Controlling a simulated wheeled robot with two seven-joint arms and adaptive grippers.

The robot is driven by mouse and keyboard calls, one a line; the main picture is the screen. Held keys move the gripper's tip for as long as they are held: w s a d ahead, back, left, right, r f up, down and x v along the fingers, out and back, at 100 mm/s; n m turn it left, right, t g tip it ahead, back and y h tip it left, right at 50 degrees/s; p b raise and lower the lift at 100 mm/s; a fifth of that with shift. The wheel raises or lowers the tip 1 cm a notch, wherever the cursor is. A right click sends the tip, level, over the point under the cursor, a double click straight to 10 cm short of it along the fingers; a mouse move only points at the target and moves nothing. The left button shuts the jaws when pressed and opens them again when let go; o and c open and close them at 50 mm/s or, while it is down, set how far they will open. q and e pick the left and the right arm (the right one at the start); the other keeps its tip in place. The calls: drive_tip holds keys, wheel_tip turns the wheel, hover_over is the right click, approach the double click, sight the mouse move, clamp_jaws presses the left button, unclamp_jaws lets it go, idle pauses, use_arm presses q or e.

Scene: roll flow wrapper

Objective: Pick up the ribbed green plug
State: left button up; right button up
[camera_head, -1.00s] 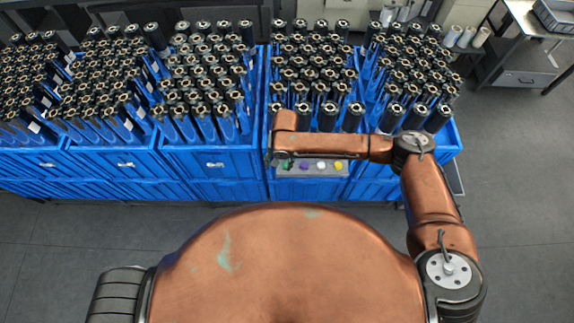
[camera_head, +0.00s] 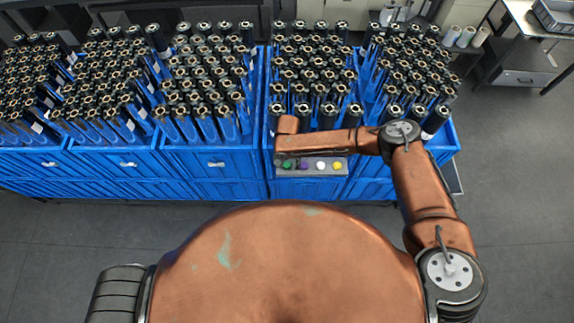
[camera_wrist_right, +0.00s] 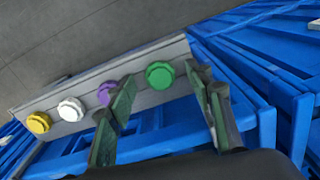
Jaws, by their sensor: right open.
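The green plug (camera_head: 289,165) sits at the left end of a row of plugs on a grey bar (camera_head: 311,172) at the front of the blue crates. In the right wrist view the round, ribbed green plug (camera_wrist_right: 160,75) is on the bar and shows between the fingers in the picture. My right gripper (camera_wrist_right: 161,83) is open and empty, its fingertips on either side of the plug in that view. I cannot tell how far apart they are in depth. In the head view my right arm's end hides most of the gripper. My left gripper is not in view.
A purple plug (camera_wrist_right: 107,94), a white plug (camera_wrist_right: 71,109) and a yellow plug (camera_wrist_right: 38,122) sit along the same bar. Blue crates (camera_head: 214,164) full of upright dark rolls stand behind it. Grey floor (camera_head: 510,200) is free at the right.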

drive_tip(key=c, duration=0.9)
drive_tip(key=shift+o, duration=0.2)
